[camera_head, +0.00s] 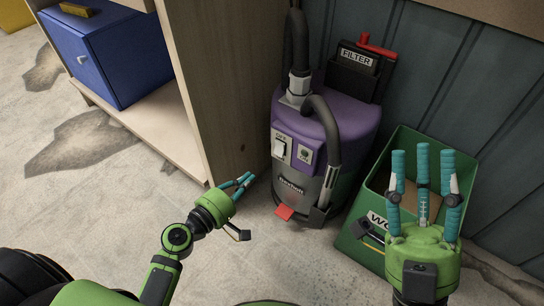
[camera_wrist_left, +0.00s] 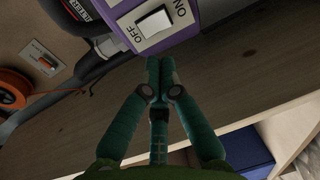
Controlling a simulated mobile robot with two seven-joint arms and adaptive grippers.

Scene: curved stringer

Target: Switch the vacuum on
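The purple and grey vacuum (camera_head: 343,125) stands upright on the floor against the wall. Its white rocker switch (camera_head: 279,148) is on a light panel at the front left. In the left wrist view the switch (camera_wrist_left: 153,23) lies between the words OFF and ON; I cannot tell which side is pressed. My left gripper (camera_head: 246,181) is left of and below the switch, apart from the vacuum. Its fingertips (camera_wrist_left: 160,63) are together with nothing between them, just below the switch panel in the wrist view. My right gripper (camera_head: 423,152) has its fingers spread and empty, in front of a green bin.
The green bin (camera_head: 372,255) stands right of the vacuum. A wooden shelf unit (camera_head: 205,75) with a blue cabinet (camera_head: 110,55) stands to the left. A black hose (camera_head: 328,125) hangs right of the switch. A red pedal-like part (camera_head: 284,212) sticks out at the vacuum's foot.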

